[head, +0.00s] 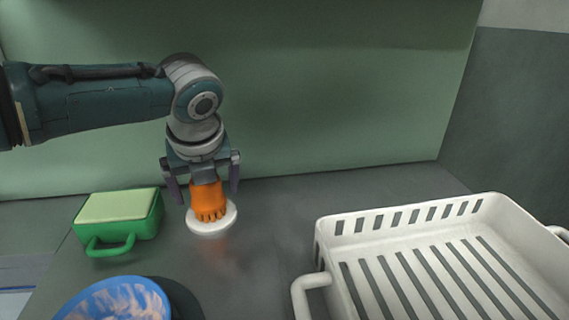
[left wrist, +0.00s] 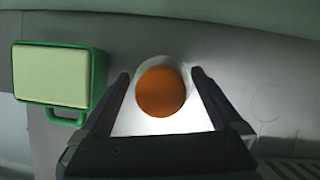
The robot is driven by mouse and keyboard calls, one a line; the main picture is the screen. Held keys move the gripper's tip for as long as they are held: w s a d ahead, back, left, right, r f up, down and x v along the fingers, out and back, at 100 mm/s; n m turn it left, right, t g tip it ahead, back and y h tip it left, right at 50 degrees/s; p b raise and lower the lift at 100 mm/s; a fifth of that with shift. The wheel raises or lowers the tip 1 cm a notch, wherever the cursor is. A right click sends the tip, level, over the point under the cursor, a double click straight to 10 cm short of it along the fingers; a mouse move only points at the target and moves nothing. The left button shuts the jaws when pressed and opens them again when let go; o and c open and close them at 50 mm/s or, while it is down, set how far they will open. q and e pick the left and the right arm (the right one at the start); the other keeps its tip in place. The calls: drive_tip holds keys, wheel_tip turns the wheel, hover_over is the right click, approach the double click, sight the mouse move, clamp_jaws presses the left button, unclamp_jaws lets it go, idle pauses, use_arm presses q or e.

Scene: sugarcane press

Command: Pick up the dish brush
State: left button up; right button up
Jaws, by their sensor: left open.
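The dish brush (head: 208,203) appears as an orange, knob-like piece with a ridged lower edge. It stands upright on a round white base or dish (head: 225,222) on the dark counter; I cannot tell if the two are joined. In the left wrist view the brush (left wrist: 161,91) is a round orange top over the white piece (left wrist: 130,122). My left gripper (head: 206,197) points down from above, open, with one finger on each side of the brush. In the left wrist view the brush shows between the fingers (left wrist: 160,75), with visible gaps. My right gripper is not in view.
A green handled box with a pale top (head: 120,207) stands left of the brush. A blue round dish (head: 115,300) is at the front left. A white slotted rack (head: 330,240) fills the right. A green wall (head: 340,100) rises behind. Bare counter (head: 270,240) lies between brush and rack.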

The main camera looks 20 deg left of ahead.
use_arm(q)
drive_tip(key=shift+w+a+f, duration=0.2)
drive_tip(key=shift+w+f, duration=0.05)
drive_tip(key=shift+f, duration=0.4)
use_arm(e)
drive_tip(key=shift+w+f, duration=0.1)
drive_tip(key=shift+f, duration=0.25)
use_arm(q)
drive_tip(key=c, duration=1.4)
drive_tip(key=shift+r, duration=0.15)
